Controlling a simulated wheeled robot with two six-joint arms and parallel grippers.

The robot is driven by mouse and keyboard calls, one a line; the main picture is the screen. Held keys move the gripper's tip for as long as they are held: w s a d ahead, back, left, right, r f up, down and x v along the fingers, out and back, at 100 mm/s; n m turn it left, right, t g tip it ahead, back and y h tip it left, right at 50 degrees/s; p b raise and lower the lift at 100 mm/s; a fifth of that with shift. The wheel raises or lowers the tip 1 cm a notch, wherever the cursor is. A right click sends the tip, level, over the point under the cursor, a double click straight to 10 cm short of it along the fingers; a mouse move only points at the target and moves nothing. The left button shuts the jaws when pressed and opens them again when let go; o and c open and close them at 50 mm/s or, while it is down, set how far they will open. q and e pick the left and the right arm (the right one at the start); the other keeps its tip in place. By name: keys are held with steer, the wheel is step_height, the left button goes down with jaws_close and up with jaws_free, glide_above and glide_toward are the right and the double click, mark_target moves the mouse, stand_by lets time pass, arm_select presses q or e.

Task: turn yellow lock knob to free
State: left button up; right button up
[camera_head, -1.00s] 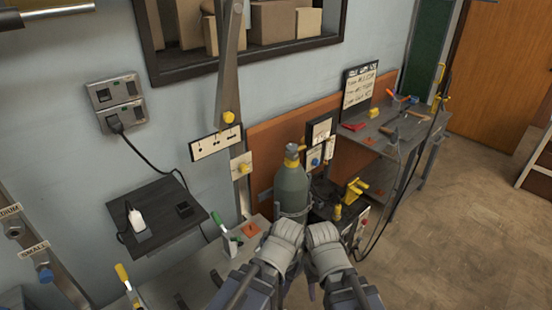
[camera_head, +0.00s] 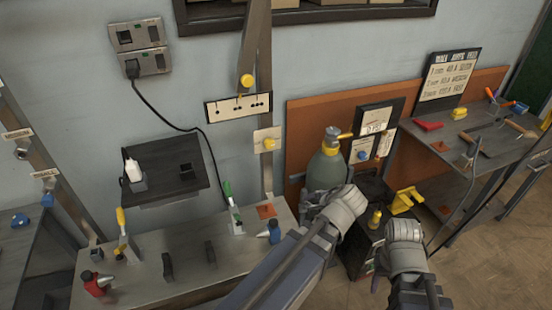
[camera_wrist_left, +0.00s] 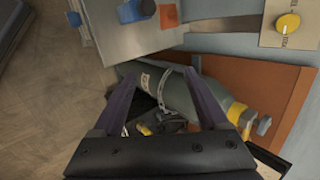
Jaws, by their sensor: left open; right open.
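The yellow lock knob (camera_head: 268,144) sits on a small cream plate on the upright metal bar at the wall. In the left wrist view the knob (camera_wrist_left: 288,23) shows at the top right corner on its plate, with small lettering too blurred to read. My left gripper (camera_wrist_left: 162,72) is open, its fingers spread in front of a grey-green gas cylinder, apart from the knob. In the head view my left gripper (camera_head: 345,203) is below and right of the knob, its fingers hidden. My right gripper (camera_head: 405,245) is farther right, open and away from the knob.
Another yellow knob (camera_head: 246,81) is on the lever above a hole-marked plate (camera_head: 238,107). The gas cylinder (camera_head: 325,172) stands right of the knob. A bench (camera_head: 150,280) with handled clamps lies below. A dark shelf (camera_head: 165,192) holds a white bottle.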

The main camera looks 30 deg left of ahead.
arm_select(q)
steer(key=w+a+m+t+y+b, duration=0.35)
steer(key=w+a+m+b, duration=0.2)
steer(key=a, duration=0.45)
steer(key=m+t+y+b, duration=0.4)
steer(key=m+b, duration=0.1)
steer(key=m, duration=0.5)
glide_toward(271, 146)
steer(key=x, duration=0.9)
steer(key=shift+a, duration=0.2)
arm_select(e)
step_height(271, 146, down, 13)
steer(key=shift+s+a, duration=0.1)
arm_select(q)
jaws_close()
arm_select(e)
steer(key=shift+f, duration=0.1)
